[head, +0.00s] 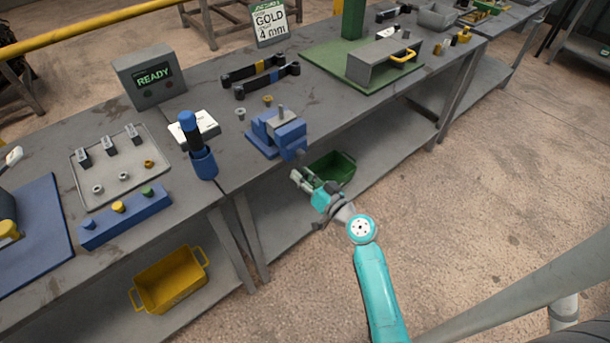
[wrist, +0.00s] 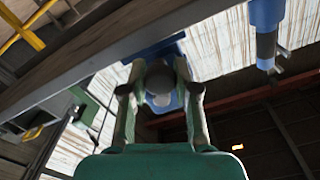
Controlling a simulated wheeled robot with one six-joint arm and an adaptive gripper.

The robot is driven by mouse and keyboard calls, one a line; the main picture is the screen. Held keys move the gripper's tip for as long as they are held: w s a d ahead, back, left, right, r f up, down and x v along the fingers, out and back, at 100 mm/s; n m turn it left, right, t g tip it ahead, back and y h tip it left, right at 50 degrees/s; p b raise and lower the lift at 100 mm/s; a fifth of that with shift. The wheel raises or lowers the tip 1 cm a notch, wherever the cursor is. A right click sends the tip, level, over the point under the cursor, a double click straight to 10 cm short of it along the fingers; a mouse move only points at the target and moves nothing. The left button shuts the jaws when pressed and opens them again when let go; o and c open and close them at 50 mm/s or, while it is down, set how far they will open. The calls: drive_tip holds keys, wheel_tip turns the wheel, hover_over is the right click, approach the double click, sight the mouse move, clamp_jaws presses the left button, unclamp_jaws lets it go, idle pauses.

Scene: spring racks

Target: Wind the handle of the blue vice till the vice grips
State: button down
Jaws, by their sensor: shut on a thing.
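The blue vice (head: 262,143) stands at the front edge of the grey bench, with a grey pin upright at its top. My gripper (head: 303,180) is just below and in front of the vice, past the bench edge. In the wrist view my gripper's two fingers (wrist: 160,92) close around a grey rounded piece (wrist: 160,76), which I take to be the vice handle. Blue vice body (wrist: 150,50) shows behind it. The rest of the handle is hidden, and I cannot tell how far apart the vice jaws are.
A blue cylindrical tool (head: 203,160) stands left of the vice, near a box reading READY (head: 150,78). A green bin (head: 333,168) sits on the lower shelf behind my gripper. Small nuts lie behind the vice. Open floor is to the right.

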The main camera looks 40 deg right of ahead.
drive_tip(key=shift+s+a+r+m, duration=0.1)
drive_tip(key=shift+a+r+m, duration=0.3)
drive_tip(key=shift+m, duration=0.9)
drive_tip(key=shift+w+a+r+m, duration=0.1)
drive_tip(key=shift+a+r+m, duration=0.35)
drive_tip(key=shift+m, duration=0.85)
drive_tip(key=shift+s+a+r+m, duration=0.1)
drive_tip(key=shift+a+r+m, duration=0.3)
drive_tip(key=shift+m, duration=0.9)
drive_tip(key=c, duration=0.9)
unclamp_jaws()
drive_tip(key=s, duration=1.2)
drive_tip(key=shift+d, duration=0.2)
drive_tip(key=shift+a+f, duration=0.1)
